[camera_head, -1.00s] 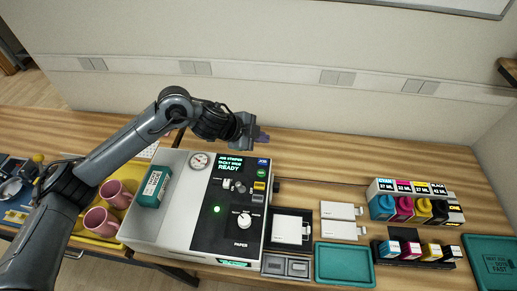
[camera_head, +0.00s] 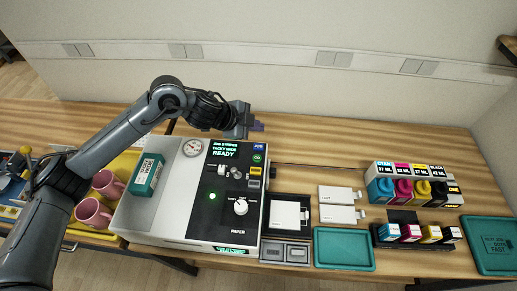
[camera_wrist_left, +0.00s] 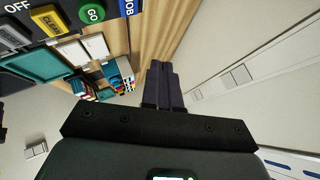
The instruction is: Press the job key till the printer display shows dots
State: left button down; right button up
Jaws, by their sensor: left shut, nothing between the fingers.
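The printer (camera_head: 165,215) is a white box with a black control panel. Its display (camera_head: 224,149) shows green text with READY as the large line; no row of dots shows. The blue JOB key (camera_head: 258,146) is at the panel's far right corner, and its edge shows in the left wrist view (camera_wrist_left: 127,8). My left gripper (camera_head: 258,126) is shut and empty, just beyond the JOB key and apart from it in the picture. Its dark fingers (camera_wrist_left: 163,85) are together in the left wrist view. My right gripper is not in view.
A green GO key (camera_head: 257,158) and a yellow key (camera_head: 256,171) sit below the JOB key. A teal box (camera_head: 146,174) stands on the printer's left. Pink mugs (camera_head: 93,213) are at left. Ink bottles (camera_head: 380,190) and a teal tray (camera_head: 343,249) are at right.

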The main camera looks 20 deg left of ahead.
aim_at(256, 148)
pick_arm(q)
notch_tip(256, 148, down, 4)
jog(key=b, duration=0.3)
jog(key=shift+f+b, duration=0.6)
jog(key=shift+f, duration=0.45)
dwell(0.7)
jog(key=shift+f, duration=0.95)
dwell(1.2)
jog(key=shift+r, duration=0.1)
jog(key=shift+r+p, duration=0.7)
jog(key=shift+r, duration=0.1)
